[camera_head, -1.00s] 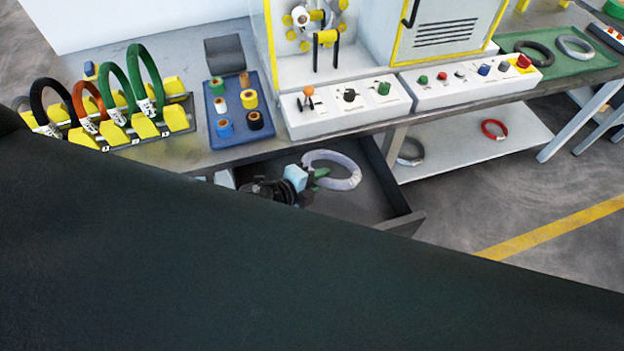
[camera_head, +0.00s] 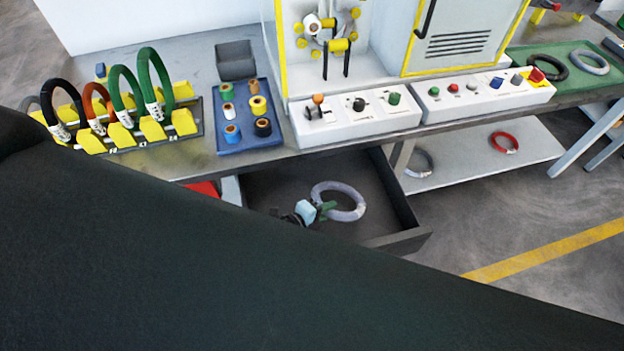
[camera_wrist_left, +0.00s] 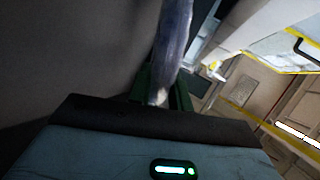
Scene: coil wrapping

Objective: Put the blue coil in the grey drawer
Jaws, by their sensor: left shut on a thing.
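The blue coil (camera_head: 352,190) is a pale blue-grey ring over the inside of the open grey drawer (camera_head: 405,241), below the workbench. My left gripper (camera_head: 326,210), with green fingers, is shut on the coil's near left side. In the left wrist view the coil (camera_wrist_left: 174,40) rises from between the green fingers (camera_wrist_left: 160,98), with a pale band at the grip. I cannot tell whether the coil touches the drawer floor. My dark arm hides the drawer's near left part. My right gripper is not in view.
The workbench edge (camera_head: 330,150) runs above the drawer. On the bench are a rack of upright coils (camera_head: 125,132), a blue tray of tape rolls (camera_head: 246,143) and control boxes (camera_head: 356,118). A lower shelf (camera_head: 470,155) at right holds a red coil (camera_head: 504,142) and a grey coil.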

